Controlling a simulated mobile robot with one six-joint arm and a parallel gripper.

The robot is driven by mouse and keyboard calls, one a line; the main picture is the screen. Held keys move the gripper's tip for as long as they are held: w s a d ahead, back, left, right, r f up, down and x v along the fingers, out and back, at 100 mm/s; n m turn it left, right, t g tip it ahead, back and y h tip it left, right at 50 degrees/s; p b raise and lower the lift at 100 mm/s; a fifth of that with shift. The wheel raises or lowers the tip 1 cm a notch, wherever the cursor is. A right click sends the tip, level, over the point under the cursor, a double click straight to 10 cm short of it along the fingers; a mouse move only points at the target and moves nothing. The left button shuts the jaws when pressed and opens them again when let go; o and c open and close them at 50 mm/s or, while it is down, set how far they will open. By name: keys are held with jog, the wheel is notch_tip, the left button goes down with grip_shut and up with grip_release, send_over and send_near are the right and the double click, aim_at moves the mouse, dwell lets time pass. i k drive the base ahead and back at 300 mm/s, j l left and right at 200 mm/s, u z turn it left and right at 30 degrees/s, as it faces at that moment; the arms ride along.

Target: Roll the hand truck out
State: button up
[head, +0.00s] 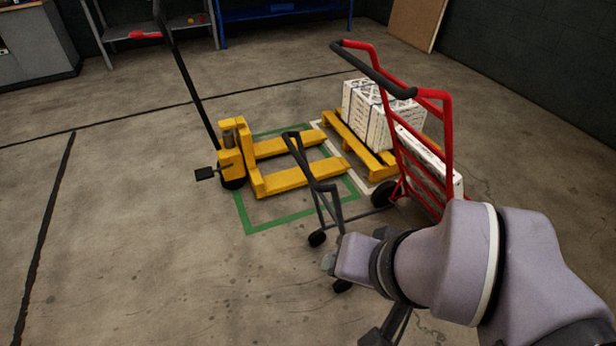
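The hand truck (448,145) stands at the right, with a red tubular frame and a black grip bar across its top. A black wheel shows at its foot, and the frame leans slightly. A dark tubular frame (322,188) with small wheels stands just left of it; I cannot tell whether the two are joined. My arm reaches in from the lower right. Its end, with my gripper (331,262), is low in front of the hand truck and apart from its red frame. The fingers are too small and partly hidden to read.
A yellow pallet jack (232,155) stands inside green floor lines left of the hand truck. A white strapped carton (370,112) sits on a yellow pallet (352,140) behind the red frame. Shelves and a dark wall close the back. The floor at left is clear.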

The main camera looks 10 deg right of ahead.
aim_at(380, 198)
jog(key=i+j+u, duration=0.15)
jog(key=i+u, duration=0.3)
jog(key=i, duration=0.55)
